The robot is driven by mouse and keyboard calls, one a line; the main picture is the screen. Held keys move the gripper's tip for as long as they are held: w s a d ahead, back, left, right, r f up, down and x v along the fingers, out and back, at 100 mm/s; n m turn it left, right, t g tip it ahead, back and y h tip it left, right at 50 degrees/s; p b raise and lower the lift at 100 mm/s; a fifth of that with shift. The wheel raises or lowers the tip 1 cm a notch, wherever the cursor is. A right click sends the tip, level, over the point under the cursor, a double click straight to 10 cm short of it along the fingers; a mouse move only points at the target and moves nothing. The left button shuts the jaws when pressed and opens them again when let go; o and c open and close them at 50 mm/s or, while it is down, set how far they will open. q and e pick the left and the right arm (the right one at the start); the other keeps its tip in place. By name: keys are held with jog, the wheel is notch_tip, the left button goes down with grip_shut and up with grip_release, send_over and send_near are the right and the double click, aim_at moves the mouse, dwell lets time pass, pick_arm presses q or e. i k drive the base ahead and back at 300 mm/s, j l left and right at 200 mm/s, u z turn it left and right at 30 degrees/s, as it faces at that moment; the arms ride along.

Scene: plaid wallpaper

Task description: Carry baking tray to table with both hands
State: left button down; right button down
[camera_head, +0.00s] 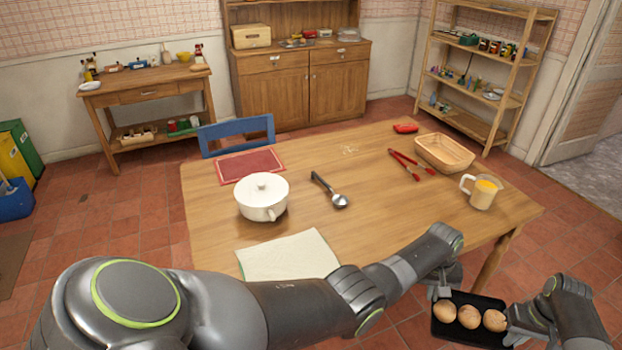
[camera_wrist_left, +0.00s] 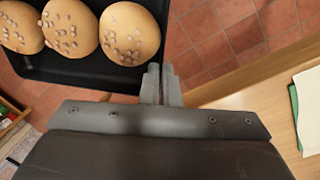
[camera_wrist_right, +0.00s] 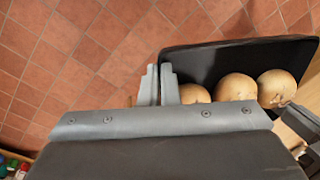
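The black baking tray (camera_head: 462,336) holds three round buns (camera_head: 469,316) and is at the lower right of the head view, over the floor off the near side of the wooden table (camera_head: 365,215). My left gripper (camera_head: 439,289) is at the tray's left end. In the left wrist view its fingers (camera_wrist_left: 162,76) are closed together on the tray's rim. My right gripper (camera_head: 516,325) is at the tray's right end. In the right wrist view its fingers (camera_wrist_right: 159,75) are closed together at the tray's rim. The grippers partly hide both tray ends.
A white pot (camera_head: 262,204), ladle (camera_head: 331,190), cream cloth (camera_head: 288,257), red mat (camera_head: 249,165), red tongs (camera_head: 411,164), basket (camera_head: 444,153) and jug (camera_head: 480,192) are on the table. Bare wood lies at the front right, between the cloth and jug.

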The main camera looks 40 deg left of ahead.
aim_at(406, 232)
jog(key=u, duration=1.05)
jog(key=i+l+u, duration=0.1)
jog(key=l, duration=0.2)
jog(key=i+l+u, duration=0.1)
jog(key=l, duration=0.25)
jog(key=i+l+u, duration=0.1)
jog(key=i+l, duration=0.15)
jog(key=l, duration=0.2)
jog(key=i+l, duration=0.15)
jog(key=l, duration=0.2)
jog(key=i+l, duration=0.15)
jog(key=l, duration=0.2)
